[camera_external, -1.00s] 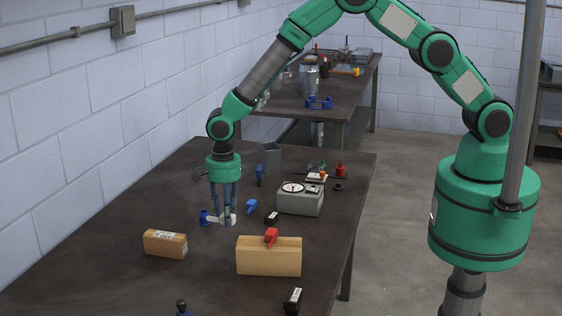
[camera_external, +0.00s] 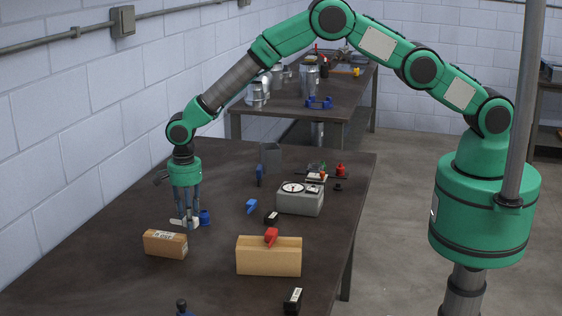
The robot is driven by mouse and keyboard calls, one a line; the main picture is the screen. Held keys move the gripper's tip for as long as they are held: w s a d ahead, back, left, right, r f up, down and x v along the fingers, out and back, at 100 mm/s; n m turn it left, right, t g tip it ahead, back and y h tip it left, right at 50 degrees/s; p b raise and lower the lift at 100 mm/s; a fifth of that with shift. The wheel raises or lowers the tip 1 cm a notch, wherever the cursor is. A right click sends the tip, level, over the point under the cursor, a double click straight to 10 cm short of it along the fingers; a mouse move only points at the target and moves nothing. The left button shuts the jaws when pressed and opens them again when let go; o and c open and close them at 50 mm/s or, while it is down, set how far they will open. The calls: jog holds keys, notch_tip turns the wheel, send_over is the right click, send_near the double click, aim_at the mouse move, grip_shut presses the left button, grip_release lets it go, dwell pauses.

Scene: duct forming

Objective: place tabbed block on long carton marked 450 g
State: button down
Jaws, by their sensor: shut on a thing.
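My gripper (camera_external: 186,221) points down over the left part of the table and is shut on a small white block, likely the tabbed block (camera_external: 191,223). The block's details are too small to make out, and the fingers partly hide it. A brown carton with a white label (camera_external: 165,244) lies just in front of and left of the gripper. I cannot read a 450 g mark on either carton.
A blue part (camera_external: 205,217) stands right beside the gripper. A grey dial scale (camera_external: 300,200), a blue clip (camera_external: 252,206) and small black blocks (camera_external: 271,218) (camera_external: 293,300) lie to the right. A grey open container (camera_external: 271,158) stands at the back.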

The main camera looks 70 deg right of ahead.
aim_at(178, 237)
jog(key=shift+w+a+f, duration=0.1)
jog(key=shift+w+a, duration=0.1)
jog(key=shift+w, duration=0.5)
jog(key=shift+w+a+f, duration=0.1)
jog(key=shift+w+a, duration=0.1)
jog(key=shift+w, duration=0.5)
jog(key=shift+w+a, duration=0.2)
jog(key=shift+w, duration=0.5)
jog(key=shift+f, duration=0.1)
jog(key=shift+f+p, duration=0.55)
jog(key=shift+f, duration=1.1)
jog(key=shift+f, duration=0.2)
jog(key=c, duration=1.4)
grip_release()
jog(key=shift+r, duration=0.2)
jog(key=shift+r+b, duration=0.7)
jog(key=shift+r, duration=5.3)
